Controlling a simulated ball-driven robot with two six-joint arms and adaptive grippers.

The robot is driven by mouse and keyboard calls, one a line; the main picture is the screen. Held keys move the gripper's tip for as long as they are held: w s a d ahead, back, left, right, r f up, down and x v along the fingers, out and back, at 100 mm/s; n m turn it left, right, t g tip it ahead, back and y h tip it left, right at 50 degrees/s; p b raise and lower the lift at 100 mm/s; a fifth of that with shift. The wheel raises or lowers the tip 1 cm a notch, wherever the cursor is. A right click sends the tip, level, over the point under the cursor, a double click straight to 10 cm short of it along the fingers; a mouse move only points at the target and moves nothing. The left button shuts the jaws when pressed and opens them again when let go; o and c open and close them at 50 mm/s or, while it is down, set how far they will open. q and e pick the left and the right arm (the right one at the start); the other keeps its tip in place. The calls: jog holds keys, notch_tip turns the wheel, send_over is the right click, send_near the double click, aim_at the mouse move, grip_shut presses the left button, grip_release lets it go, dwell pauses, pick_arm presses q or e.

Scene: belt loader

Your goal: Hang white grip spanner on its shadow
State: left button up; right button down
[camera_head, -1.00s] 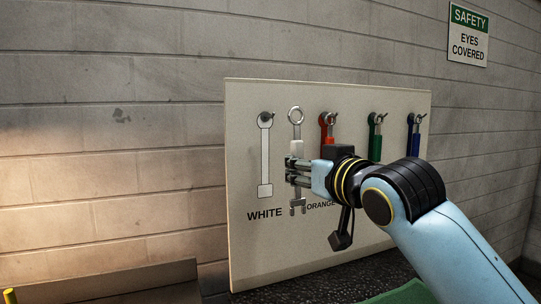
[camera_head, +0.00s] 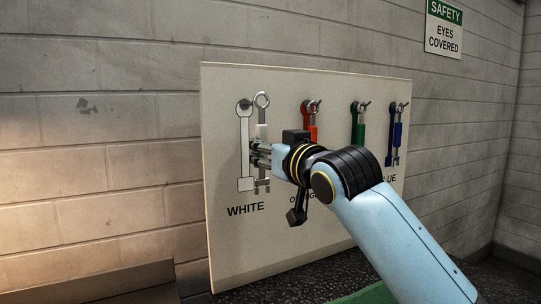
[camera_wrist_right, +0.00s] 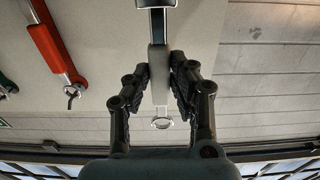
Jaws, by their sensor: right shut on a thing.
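The white grip spanner (camera_head: 262,132) hangs upright in my right gripper (camera_head: 258,155), its ring end up and its open jaw down. In the right wrist view the spanner (camera_wrist_right: 158,60) runs between the two fingers of the gripper (camera_wrist_right: 158,85), which are shut on its grip. The white shadow (camera_head: 245,150) is a pale spanner outline above the word WHITE on the board. The spanner's ring is just right of the shadow's peg (camera_head: 250,103), and I cannot tell its gap from the board. My left gripper is not in view.
The tool board (camera_head: 290,255) stands before a block wall. Orange-red (camera_head: 313,132), green (camera_head: 357,134) and blue (camera_head: 398,133) spanners hang to the right of the shadow. My right arm hides part of the board's lower right. The board left of the shadow is clear.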

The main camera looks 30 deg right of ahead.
jog(key=w, duration=0.2)
jog(key=w+b, duration=0.1)
jog(key=w, duration=0.1)
jog(key=w+b, duration=0.1)
jog(key=w, duration=0.1)
jog(key=shift+d+f, duration=0.15)
jog(key=shift+f, duration=0.25)
jog(key=shift+w+f, duration=0.1)
jog(key=shift+f, duration=0.05)
dwell(0.5)
jog(key=c, duration=1.1)
grip_release()
jog(key=shift+o, duration=0.2)
jog(key=s, duration=1.2)
jog(key=shift+a, duration=0.35)
